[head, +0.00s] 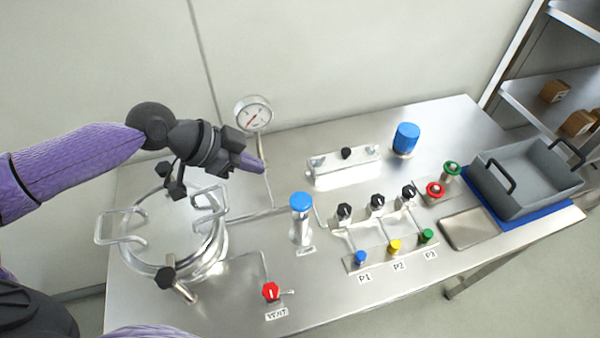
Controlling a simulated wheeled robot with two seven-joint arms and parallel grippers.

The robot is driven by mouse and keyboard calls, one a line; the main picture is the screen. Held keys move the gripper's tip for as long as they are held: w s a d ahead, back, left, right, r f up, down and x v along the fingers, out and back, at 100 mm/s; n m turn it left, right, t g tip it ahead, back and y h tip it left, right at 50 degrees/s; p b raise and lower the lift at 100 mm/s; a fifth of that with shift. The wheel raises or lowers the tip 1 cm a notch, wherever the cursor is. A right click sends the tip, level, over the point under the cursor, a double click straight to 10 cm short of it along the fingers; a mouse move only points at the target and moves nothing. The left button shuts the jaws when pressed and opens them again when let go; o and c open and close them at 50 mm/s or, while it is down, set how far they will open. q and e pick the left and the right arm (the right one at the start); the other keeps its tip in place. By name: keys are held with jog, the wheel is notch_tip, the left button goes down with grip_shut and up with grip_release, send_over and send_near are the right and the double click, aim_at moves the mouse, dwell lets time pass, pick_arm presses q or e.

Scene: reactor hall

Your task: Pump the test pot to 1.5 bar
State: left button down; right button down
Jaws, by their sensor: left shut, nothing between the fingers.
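The test pot (205,262) is a round steel vessel with wire handles and black clamp knobs, at the left of the steel bench. A round pressure gauge (253,114) stands behind it on a thin pipe; its reading is too small to tell. A red knob (271,291) labelled VENT is at the front. Blue P1 (360,258), yellow P2 (395,247) and green P3 (426,236) fittings sit in a row, with black knobs (377,201) behind them. My left gripper (260,165) is shut and empty, above the bench beside the gauge pipe. My right gripper is not in view.
A blue-capped clear cylinder (301,223) stands mid-bench. Behind are a steel block (343,171) and a blue cylinder (406,138). Red (435,190) and green (452,168) knobs and a grey tray (530,203) are at the right. Shelves (555,97) hold boxes.

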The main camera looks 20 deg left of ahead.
pick_arm(q)
send_over(305, 197)
jog(key=s+a, duration=0.2)
jog(key=f, duration=0.6)
jog(key=shift+w+a+f, duration=0.1)
jog(key=shift+w+f, duration=0.1)
jog(key=shift+f, duration=0.15)
notch_tip(305, 197, down, 4)
jog(key=shift+r, duration=0.15)
jog(key=shift+f, duration=0.35)
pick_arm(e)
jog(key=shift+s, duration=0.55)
